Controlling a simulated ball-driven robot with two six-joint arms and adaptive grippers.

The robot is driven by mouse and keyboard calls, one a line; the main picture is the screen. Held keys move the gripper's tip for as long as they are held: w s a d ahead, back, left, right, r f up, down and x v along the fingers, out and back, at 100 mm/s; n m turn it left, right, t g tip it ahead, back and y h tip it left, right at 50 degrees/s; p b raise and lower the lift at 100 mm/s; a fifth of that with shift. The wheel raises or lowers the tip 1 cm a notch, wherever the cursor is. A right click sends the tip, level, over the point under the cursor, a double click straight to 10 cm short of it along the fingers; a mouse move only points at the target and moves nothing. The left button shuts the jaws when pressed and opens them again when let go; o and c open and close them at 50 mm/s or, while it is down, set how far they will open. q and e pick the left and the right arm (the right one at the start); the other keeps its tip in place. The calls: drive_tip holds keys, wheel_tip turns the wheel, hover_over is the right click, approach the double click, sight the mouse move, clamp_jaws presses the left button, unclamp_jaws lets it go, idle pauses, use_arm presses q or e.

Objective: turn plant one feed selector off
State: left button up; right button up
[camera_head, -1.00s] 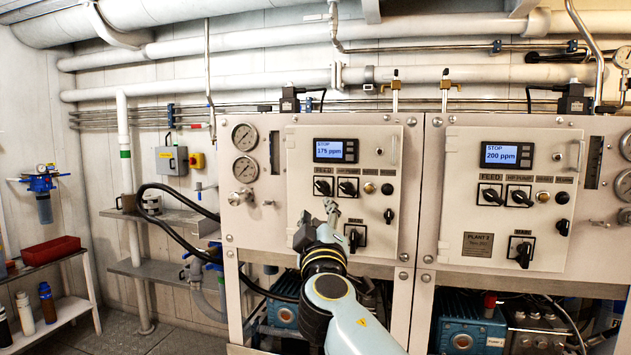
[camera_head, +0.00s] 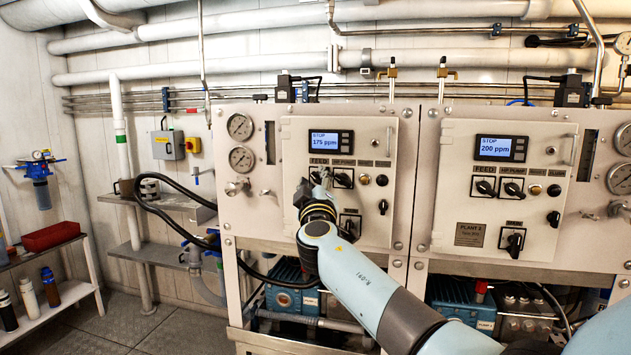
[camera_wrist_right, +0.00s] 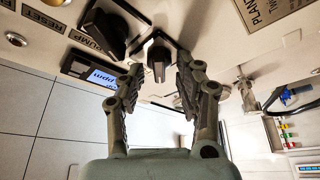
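Plant one's panel (camera_head: 290,215) is the left one, and its display (camera_head: 331,140) reads STOP, 175 ppm. Its feed selector is a black knob under the FEED label, mostly hidden behind my right gripper (camera_head: 321,184) in the head view. In the right wrist view the feed selector (camera_wrist_right: 158,62) stands between the two fingertips of my right gripper (camera_wrist_right: 159,70). The fingers are open, one on each side, with a small gap visible beside the knob. Whether either fingertip touches it cannot be told. My left gripper is not in view.
The HP pump selector (camera_head: 343,178) is close beside the feed selector; it also shows in the wrist view (camera_wrist_right: 105,32). The main selector (camera_head: 349,223) is below. Plant two's panel (camera_head: 500,225) is at the right, reading STOP, 200 ppm.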

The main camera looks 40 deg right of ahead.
drive_tip(key=shift+c, duration=0.3)
clamp_jaws()
drive_tip(key=shift+r+n+y+p, duration=0.2)
drive_tip(key=shift+n+y+p, duration=0.4)
drive_tip(key=shift+n+p, duration=0.45)
drive_tip(key=shift+f+n, duration=0.15)
drive_tip(key=shift+n, duration=0.4)
